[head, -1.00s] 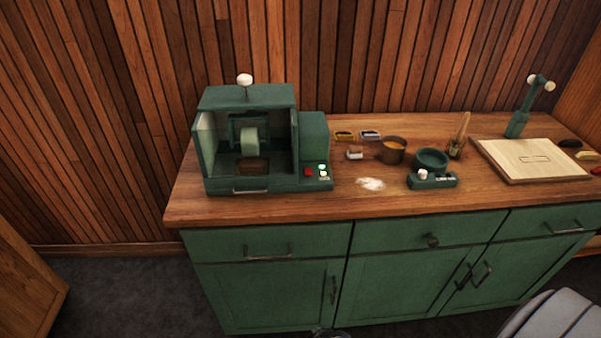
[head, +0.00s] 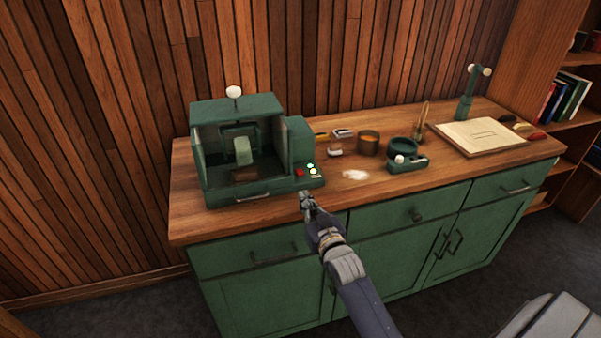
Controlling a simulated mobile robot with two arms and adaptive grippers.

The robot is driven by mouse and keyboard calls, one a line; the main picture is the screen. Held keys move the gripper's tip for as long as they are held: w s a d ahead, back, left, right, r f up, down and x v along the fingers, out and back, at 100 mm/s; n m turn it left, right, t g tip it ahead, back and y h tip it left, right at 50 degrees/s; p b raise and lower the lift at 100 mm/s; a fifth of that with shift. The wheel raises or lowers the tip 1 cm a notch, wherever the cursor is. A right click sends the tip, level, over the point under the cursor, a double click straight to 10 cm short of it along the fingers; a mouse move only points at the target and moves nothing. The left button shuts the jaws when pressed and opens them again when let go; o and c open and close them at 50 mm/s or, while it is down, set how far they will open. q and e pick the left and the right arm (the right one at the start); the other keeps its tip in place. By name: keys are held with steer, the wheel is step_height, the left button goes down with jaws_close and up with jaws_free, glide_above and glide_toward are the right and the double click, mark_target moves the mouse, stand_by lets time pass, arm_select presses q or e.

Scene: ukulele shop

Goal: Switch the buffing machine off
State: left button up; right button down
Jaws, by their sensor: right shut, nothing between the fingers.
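The buffing machine (head: 237,150) is a green open-fronted box at the left end of the wooden counter. A pale buffing wheel (head: 243,151) shows inside it, and a white ball knob (head: 234,92) stands on its top. On its right front is a small panel with a red button (head: 300,172) and pale, lit-looking buttons (head: 312,168). My right gripper (head: 304,194) is shut and empty, just in front of and below the panel at the counter's front edge. I cannot tell whether it touches anything. My left gripper is not in view.
Right of the machine on the counter (head: 221,222) are a brown pot (head: 369,143), a green bowl-topped device (head: 403,148), white powder (head: 355,175) and a pale board (head: 480,137). Green cabinets (head: 395,230) are below. A bookshelf (head: 570,90) stands at right.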

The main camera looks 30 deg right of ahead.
steer(key=shift+m+t+h, duration=0.4)
steer(key=shift+t+h, duration=0.2)
steer(key=shift+t, duration=0.1)
steer(key=w+d+r, duration=0.1)
steer(key=d+r, duration=0.1)
steer(key=d, duration=0.1)
steer(key=shift+w+r, duration=0.1)
steer(key=shift+w, duration=0.3)
steer(key=shift+w+d+r+t, duration=0.1)
steer(key=shift+w+r+t, duration=0.1)
steer(key=shift+r+t, duration=0.3)
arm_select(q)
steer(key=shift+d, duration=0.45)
arm_select(e)
steer(key=shift+r, duration=0.15)
steer(key=shift+d, duration=0.15)
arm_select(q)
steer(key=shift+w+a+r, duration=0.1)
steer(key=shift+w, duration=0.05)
